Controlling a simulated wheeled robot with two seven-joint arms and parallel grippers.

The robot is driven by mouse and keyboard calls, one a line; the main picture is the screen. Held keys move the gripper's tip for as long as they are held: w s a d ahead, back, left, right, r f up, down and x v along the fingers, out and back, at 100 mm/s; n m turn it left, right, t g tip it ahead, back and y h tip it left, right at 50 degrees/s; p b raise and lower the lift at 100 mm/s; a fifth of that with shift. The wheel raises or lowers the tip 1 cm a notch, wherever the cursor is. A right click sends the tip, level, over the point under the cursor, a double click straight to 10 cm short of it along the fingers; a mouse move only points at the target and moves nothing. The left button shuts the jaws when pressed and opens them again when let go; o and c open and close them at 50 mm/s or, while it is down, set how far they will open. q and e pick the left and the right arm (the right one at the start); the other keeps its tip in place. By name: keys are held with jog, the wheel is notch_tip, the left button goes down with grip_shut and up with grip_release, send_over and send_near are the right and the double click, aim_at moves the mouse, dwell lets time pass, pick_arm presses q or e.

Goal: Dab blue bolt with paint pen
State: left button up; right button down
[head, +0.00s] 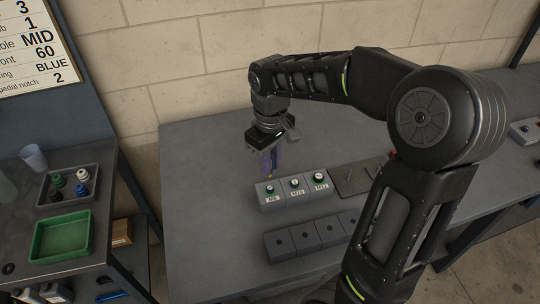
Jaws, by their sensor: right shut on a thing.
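My right gripper (269,164) is above the left end of a row of grey blocks, pointing down with its purplish fingers. It is shut on a slim thing, seemingly the paint pen; only a small yellowish tip (270,177) shows below the fingers. The tip is close above the bolt on the M8 block (271,200); I cannot tell whether they touch. The M10 block (296,195) and M12 block (321,190) also carry small bolts with green around them. I cannot make out which bolt is blue. My left gripper is out of view.
A row of grey holed blocks (306,236) lies in front. A dark plate (352,181) is right of the labelled blocks. On the left bench are a green tray (62,252), a dark tray with several coloured pieces (91,200) and a cup (33,157). The table's left part is clear.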

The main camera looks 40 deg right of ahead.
jog(key=shift+f, duration=0.2)
jog(key=shift+f+b, duration=1.25)
jog(key=shift+f, duration=0.2)
jog(key=shift+f, duration=0.15)
jog(key=shift+f+b, duration=0.55)
jog(key=shift+f, duration=0.1)
jog(key=shift+r, duration=0.1)
jog(key=shift+r, duration=0.1)
jog(key=shift+r+p, duration=0.55)
jog(key=shift+p, duration=0.05)
